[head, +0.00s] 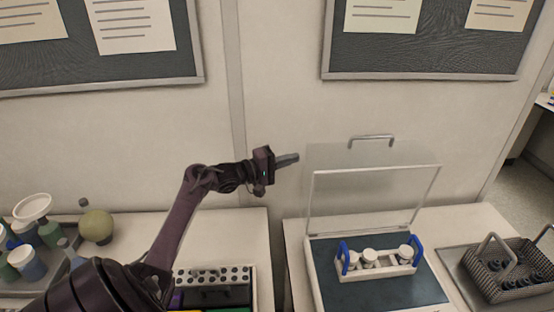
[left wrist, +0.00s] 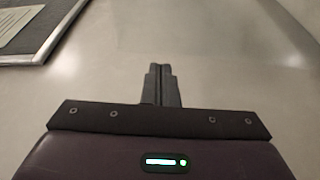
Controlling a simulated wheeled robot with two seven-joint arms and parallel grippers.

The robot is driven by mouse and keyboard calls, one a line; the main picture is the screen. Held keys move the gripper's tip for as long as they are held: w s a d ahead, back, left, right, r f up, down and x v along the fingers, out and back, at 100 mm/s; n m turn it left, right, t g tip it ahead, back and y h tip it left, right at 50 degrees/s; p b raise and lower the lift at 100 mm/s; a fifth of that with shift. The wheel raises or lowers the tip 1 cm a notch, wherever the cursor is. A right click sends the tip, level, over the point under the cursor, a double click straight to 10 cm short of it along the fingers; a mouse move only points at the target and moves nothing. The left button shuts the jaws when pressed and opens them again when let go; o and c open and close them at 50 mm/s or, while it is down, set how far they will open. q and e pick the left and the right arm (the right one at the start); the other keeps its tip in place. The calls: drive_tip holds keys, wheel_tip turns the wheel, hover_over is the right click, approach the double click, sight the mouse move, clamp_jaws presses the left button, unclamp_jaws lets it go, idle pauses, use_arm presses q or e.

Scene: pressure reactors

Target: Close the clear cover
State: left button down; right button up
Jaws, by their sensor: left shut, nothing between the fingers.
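The clear cover (head: 372,200) stands raised, hinged at the back of a white-framed unit with a dark blue top (head: 375,285) on the right bench. A metal handle (head: 371,139) shows at the cover's upper edge. A white rack with blue ends (head: 377,271) holds white-capped jars on the blue top. My left gripper (head: 288,160) is shut and empty, in the air to the left of the cover's upper part, apart from it. Its closed fingers also show in the left wrist view (left wrist: 161,85), with plain wall beyond. My right gripper is not in view.
A wire basket (head: 510,270) with dark items stands on a tray right of the unit. On the left bench are a rack with holes (head: 213,274), a round yellow-green flask (head: 96,226) and several bottles. A narrow gap separates the benches.

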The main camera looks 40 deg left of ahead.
use_arm(q)
drive_tip(key=x, duration=0.3)
drive_tip(key=shift+w, duration=0.15)
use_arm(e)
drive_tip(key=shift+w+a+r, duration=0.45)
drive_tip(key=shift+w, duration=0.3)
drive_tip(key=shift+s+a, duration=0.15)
